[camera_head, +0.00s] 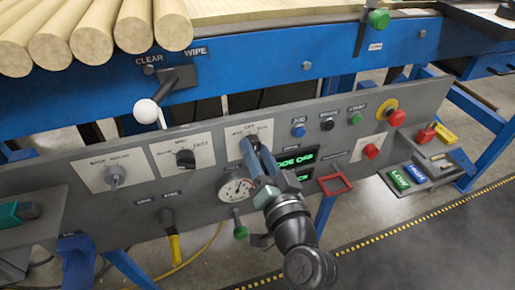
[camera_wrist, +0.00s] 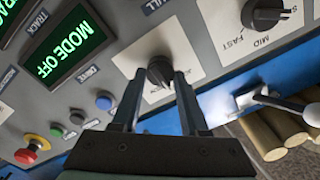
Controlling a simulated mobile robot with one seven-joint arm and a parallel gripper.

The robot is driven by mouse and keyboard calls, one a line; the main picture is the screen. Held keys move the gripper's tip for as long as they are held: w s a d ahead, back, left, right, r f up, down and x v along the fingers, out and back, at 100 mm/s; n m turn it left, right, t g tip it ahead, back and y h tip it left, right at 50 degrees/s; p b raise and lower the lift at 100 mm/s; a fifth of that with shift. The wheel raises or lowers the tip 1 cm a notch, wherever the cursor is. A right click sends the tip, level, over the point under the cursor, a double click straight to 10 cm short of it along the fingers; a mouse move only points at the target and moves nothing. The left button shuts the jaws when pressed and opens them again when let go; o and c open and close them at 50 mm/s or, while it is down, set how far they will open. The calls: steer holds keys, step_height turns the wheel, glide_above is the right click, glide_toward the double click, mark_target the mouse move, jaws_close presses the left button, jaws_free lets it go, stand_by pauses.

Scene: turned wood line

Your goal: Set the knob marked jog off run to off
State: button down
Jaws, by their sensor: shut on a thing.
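The dark knob (camera_wrist: 159,69) sits on a white plate in the wrist view, between the fingertips of my gripper (camera_wrist: 160,78). My gripper is shut on this knob. In the head view my gripper (camera_head: 257,150) reaches up to the third white plate (camera_head: 262,130) from the left, whose small lettering is hard to read. My fingers hide most of the knob there, so its pointer direction cannot be told. The green display (camera_wrist: 66,52) beside it reads MODE OFF in the wrist view, and it is partly hidden in the head view (camera_head: 296,160).
Other knobs (camera_head: 186,158) (camera_head: 115,175) sit to the left on the grey panel. A round gauge (camera_head: 236,188) lies just below my gripper. Buttons (camera_head: 328,124), a red emergency stop (camera_head: 396,117) and a red frame (camera_head: 335,184) are to the right. A white-balled lever (camera_head: 147,111) stands above.

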stand_by(0.4)
steer(key=shift+c, duration=2.1)
jaws_free()
steer(key=shift+s, duration=0.15)
steer(key=v, duration=1.2)
steer(key=shift+s, duration=0.35)
steer(key=shift+d, duration=0.15)
steer(key=w+a+r+n+t+h, duration=0.1)
steer(key=w+a+r+n+t, duration=0.15)
steer(key=r, duration=0.95)
steer(key=w+a+r+n+t+h, duration=0.1)
steer(key=w+r+n+t, duration=0.15)
steer(key=r, duration=0.95)
steer(key=s+r+m+t+h+p, duration=0.1)
steer(key=s+r+t+h, duration=0.2)
steer(key=r, duration=0.7)
steer(key=s+r+t+h+p, duration=0.15)
steer(key=s+r, duration=0.25)
steer(key=r, duration=0.6)
step_height(320, 180, up, 31)
steer(key=p, duration=3.1)
steer(key=shift+a+t+y, duration=0.35)
steer(key=shift+a+y, duration=0.1)
